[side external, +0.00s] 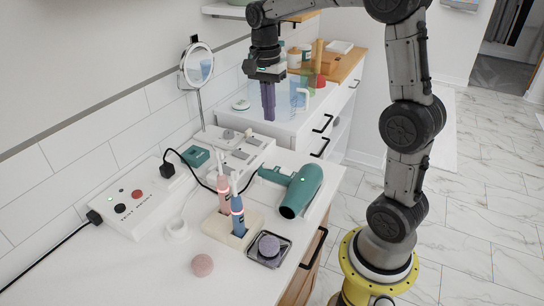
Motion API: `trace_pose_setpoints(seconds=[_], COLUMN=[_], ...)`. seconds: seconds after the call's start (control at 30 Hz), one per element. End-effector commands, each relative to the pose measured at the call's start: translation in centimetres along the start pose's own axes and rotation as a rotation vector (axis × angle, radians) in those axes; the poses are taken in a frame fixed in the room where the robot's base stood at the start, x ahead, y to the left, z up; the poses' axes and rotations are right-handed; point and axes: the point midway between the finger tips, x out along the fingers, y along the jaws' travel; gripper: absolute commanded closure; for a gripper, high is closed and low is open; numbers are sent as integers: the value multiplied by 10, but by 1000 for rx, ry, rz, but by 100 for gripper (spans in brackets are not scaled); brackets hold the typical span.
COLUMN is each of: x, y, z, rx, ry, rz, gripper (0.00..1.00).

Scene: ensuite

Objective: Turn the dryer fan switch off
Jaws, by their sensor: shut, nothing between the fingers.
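A green hair dryer (302,191) lies on the white counter, its wide end toward the front and a black cord running from its handle. A small pale spot, perhaps a light, shows on its body. I cannot make out its fan switch for certain. A white box (135,205) at the left has a red and a black button; the lettering is too small to read. My gripper (268,115), with purple fingers pointing down, is shut and empty. It is behind the dryer in the picture, above the far part of the counter and apart from the dryer.
Two lit toothbrushes stand in a pale holder (232,225) in front of the dryer, beside a dark dish (268,251) with a purple round item. A pink ball (202,265) lies nearer. A round mirror (197,64) stands left of my gripper. Clear containers stand behind it.

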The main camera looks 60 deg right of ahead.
Motion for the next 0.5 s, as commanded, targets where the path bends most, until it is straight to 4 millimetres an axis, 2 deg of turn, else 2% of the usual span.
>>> trace_pose_setpoints(seconds=[0.27, 0.37, 0.5], x=[5, 16, 41], y=[0, 1, 1], z=[1, 1, 1], rx=[-2, -2, -2], ry=[-1, -1, -2], rz=[2, 3, 6], gripper=[100, 100, 100])
